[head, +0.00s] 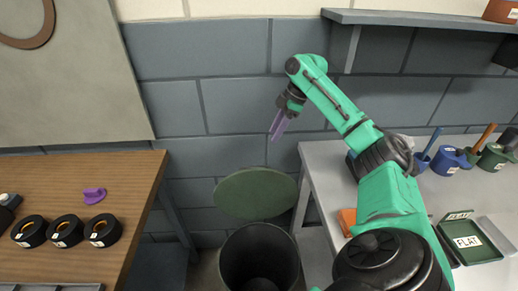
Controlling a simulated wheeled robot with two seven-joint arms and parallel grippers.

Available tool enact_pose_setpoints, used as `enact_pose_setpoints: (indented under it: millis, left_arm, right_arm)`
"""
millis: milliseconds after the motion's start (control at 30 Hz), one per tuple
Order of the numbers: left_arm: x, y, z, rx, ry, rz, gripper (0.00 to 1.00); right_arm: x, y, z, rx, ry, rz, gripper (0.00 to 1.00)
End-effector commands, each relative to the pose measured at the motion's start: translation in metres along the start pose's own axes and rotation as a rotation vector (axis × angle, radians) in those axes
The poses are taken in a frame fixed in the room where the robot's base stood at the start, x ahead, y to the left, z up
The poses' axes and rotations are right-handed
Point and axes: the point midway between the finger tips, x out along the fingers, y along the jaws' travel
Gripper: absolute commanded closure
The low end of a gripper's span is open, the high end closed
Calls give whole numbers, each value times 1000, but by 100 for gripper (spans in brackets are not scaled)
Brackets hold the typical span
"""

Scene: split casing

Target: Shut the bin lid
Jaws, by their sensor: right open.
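The bin (228,258) stands on the floor between the two tables, low in the middle of the head view. It is dark and its mouth is uncovered. Its green oval lid (255,193) is open, raised at the far side of the mouth. My right gripper (276,134) is above and beyond the lid in the picture, its purple fingers pointing down. It is open and empty, and appears apart from the lid. My left gripper is out of view.
A wooden table (128,180) on the left holds several black rolls (68,231) and a purple piece (94,195). A grey table (322,160) on the right holds cups, a green tray (470,240) and an orange object (347,220). A shelf (420,18) juts from the wall above.

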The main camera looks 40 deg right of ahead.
Motion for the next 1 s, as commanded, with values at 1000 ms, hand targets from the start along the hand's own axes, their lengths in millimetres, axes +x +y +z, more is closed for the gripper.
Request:
enact_pose_setpoints:
  millis: [1000]
  left_arm:
    - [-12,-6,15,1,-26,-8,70]
  right_arm:
    - [142,0,0,0,-2,1,83]
